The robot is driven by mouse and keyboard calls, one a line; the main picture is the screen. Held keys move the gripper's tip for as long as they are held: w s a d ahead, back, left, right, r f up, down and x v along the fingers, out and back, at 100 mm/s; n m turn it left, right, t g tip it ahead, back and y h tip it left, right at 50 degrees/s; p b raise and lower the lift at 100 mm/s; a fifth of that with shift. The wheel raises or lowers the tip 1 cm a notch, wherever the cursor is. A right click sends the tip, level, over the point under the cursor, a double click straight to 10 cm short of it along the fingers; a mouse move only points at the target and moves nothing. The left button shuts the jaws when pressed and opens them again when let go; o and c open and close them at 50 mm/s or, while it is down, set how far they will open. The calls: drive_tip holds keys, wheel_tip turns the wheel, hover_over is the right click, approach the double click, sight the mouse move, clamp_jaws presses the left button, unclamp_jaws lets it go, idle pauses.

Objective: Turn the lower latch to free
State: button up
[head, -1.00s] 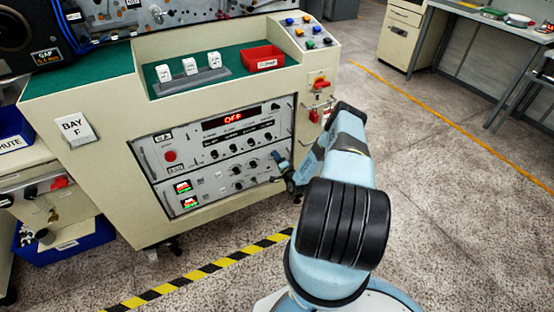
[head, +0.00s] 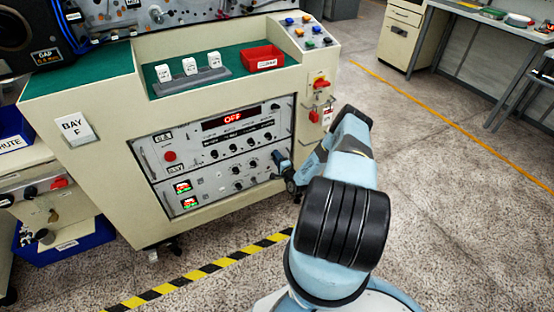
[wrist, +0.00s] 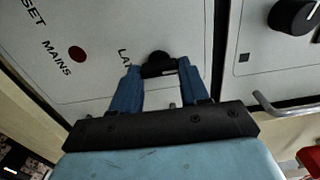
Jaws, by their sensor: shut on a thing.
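The lower latch is a small black knob (wrist: 157,57) on a pale panel, beside lettering that starts "LA" and is partly covered. My gripper (wrist: 158,72) has its blue fingers closed on it, one at each side. In the head view my gripper (head: 284,165) is at the right end of the lower rack unit (head: 212,188), and it hides the latch there. The latch's turn angle cannot be told.
The upper unit (head: 190,142) with the red OFF display sits just above. A red-handled switch (head: 320,82) and a red-tagged part (head: 314,116) are on the cabinet's right side. A metal handle (wrist: 285,108) stands out near my gripper. Open floor lies to the right.

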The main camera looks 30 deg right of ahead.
drive_tip(key=o, duration=0.8)
drive_tip(key=shift+d+f, duration=0.2)
drive_tip(key=shift+d, duration=0.05)
drive_tip(key=shift+c, duration=0.2)
drive_tip(key=o, duration=0.3)
drive_tip(key=shift+a+r, duration=0.1)
drive_tip(key=shift+a, duration=0.05)
drive_tip(key=s, duration=1.4)
drive_tip(key=shift+w, duration=0.1)
